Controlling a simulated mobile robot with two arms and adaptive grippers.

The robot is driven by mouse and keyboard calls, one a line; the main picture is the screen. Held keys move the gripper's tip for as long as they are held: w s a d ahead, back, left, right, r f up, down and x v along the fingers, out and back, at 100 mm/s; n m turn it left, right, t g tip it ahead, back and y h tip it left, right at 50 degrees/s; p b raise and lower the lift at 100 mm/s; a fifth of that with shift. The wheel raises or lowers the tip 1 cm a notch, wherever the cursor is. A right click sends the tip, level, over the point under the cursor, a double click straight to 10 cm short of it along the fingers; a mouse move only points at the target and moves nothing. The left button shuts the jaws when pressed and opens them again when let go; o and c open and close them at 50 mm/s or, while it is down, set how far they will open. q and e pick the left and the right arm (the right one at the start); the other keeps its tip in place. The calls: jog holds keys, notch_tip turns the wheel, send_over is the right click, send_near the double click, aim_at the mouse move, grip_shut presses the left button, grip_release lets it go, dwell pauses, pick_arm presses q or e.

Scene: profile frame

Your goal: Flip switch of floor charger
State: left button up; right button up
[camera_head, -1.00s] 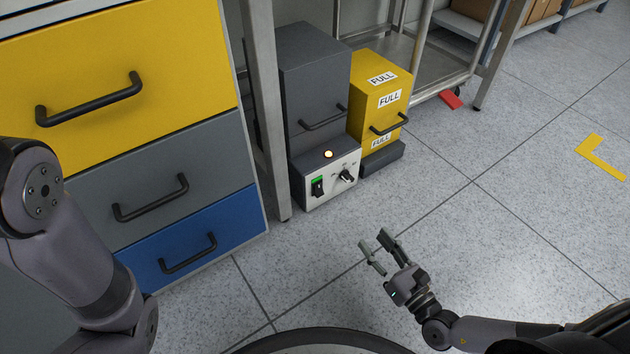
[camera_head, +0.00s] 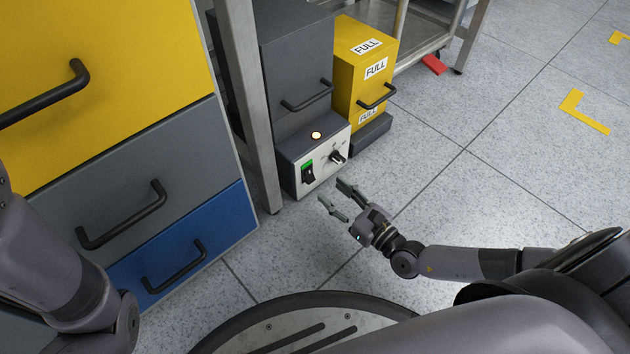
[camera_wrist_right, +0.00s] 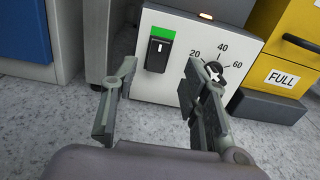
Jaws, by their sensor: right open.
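The floor charger (camera_head: 327,170) is a dark grey box with a white front panel, standing on the floor beside a metal table leg. Its black rocker switch (camera_head: 308,172) sits under a green patch at the panel's left; it also shows in the right wrist view (camera_wrist_right: 159,55). A black knob (camera_head: 337,157) is to its right, and an orange lamp (camera_head: 316,135) glows on top. My right gripper (camera_head: 332,190) is open and empty, just in front of the panel. In the wrist view its fingers (camera_wrist_right: 160,70) straddle the switch's line, apparently short of it. My left gripper is out of view.
A drawer cabinet (camera_head: 135,150) with yellow, grey and blue fronts stands left. The metal leg (camera_head: 247,95) rises close to the charger's left side. A yellow box marked FULL (camera_head: 360,65) stands right of the charger.

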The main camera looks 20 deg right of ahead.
aim_at(310, 172)
jog(key=b+x, duration=0.2)
jog(key=x, duration=0.5)
jog(key=shift+w, duration=0.15)
jog(key=shift+c, duration=0.4)
grip_shut()
